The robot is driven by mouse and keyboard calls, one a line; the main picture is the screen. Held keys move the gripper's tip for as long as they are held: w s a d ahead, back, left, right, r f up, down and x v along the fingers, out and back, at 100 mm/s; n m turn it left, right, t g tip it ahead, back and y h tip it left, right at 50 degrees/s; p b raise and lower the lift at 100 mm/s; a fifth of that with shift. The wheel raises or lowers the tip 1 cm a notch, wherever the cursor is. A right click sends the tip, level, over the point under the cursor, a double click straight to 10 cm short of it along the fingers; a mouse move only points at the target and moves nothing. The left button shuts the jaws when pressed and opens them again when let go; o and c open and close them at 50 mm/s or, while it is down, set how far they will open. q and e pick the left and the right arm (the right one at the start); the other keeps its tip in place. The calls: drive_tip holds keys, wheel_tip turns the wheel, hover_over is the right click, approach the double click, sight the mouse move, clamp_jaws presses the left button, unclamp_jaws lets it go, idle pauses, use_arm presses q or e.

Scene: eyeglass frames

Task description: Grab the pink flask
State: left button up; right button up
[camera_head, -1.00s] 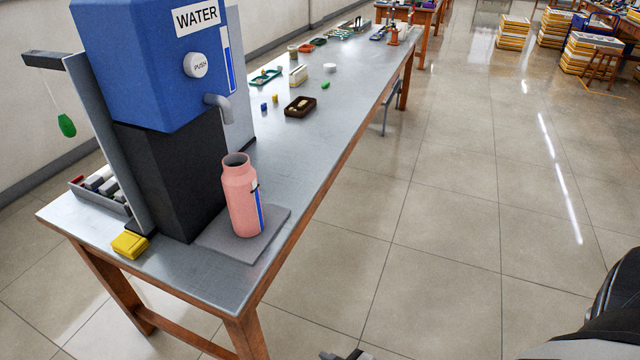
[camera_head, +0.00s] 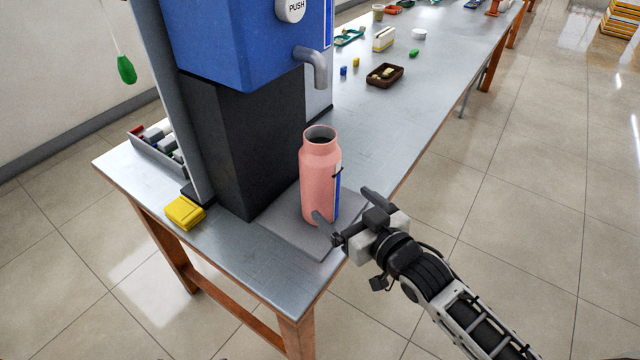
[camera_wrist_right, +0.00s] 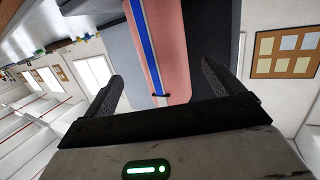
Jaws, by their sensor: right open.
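The pink flask (camera_head: 319,180) stands upright and open-topped on a grey pad (camera_head: 280,226) under the spout of the blue water dispenser (camera_head: 247,40). It has a blue and white stripe on its right side. My right gripper (camera_head: 347,208) is open at the flask's right, near its lower half, with one finger in front and one behind in the picture. In the right wrist view the flask (camera_wrist_right: 165,50) lies ahead between the two open fingers (camera_wrist_right: 162,85); I cannot tell whether either finger touches it. My left gripper is not in view.
The dispenser's dark base (camera_head: 245,140) stands just left of the flask. A yellow block (camera_head: 184,212) lies at the table's near left, beside a grey tray of small items (camera_head: 155,150). A brown tray (camera_head: 384,75) sits farther back.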

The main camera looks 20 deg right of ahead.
sight(332, 195)
drive_tip(key=x, duration=0.3)
drive_tip(key=shift+w+f, duration=0.1)
drive_tip(key=shift+w, duration=0.15)
drive_tip(key=shift+a+x, duration=0.15)
drive_tip(key=shift+x, duration=1.2)
drive_tip(key=shift+a+x, duration=0.2)
drive_tip(key=shift+x, duration=1.15)
drive_tip(key=c, duration=1.7)
drive_tip(key=shift+r, duration=0.3)
drive_tip(key=shift+c, duration=1.1)
drive_tip(key=shift+r, duration=0.1)
